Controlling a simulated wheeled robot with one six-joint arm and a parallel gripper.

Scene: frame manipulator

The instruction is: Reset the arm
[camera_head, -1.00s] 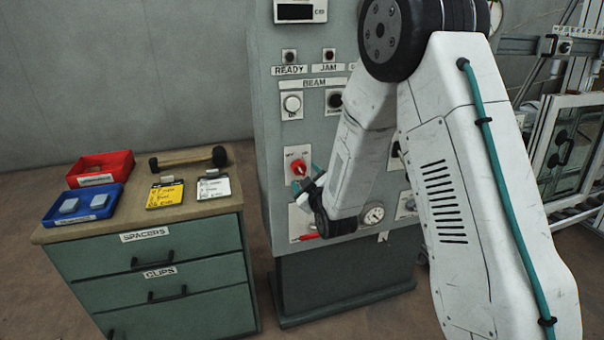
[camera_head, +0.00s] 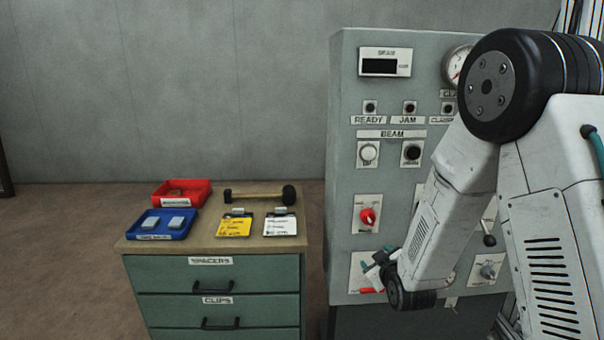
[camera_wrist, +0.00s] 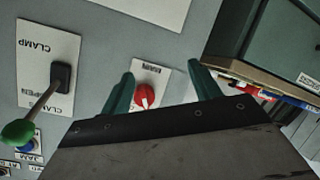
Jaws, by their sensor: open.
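My arm, white with a black joint, stands at the right of the head view, in front of a grey-green control cabinet (camera_head: 345,150). My gripper (camera_head: 374,261) is low at the cabinet's face, its teal fingers below the red rotary knob (camera_head: 367,216). The wrist view shows the two teal fingers (camera_wrist: 161,72) spread apart with nothing held. A red knob (camera_wrist: 145,96) on a white plate shows between them, beyond the fingers; contact cannot be seen. My forearm and wrist hide part of the lower panel.
A clamp lever with a green ball (camera_wrist: 18,132) is left in the wrist view. A drawer bench (camera_head: 215,270) stands left of the cabinet, with a red bin (camera_head: 181,192), a blue bin (camera_head: 160,224), a mallet (camera_head: 260,195) and tags. Floor further left is clear.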

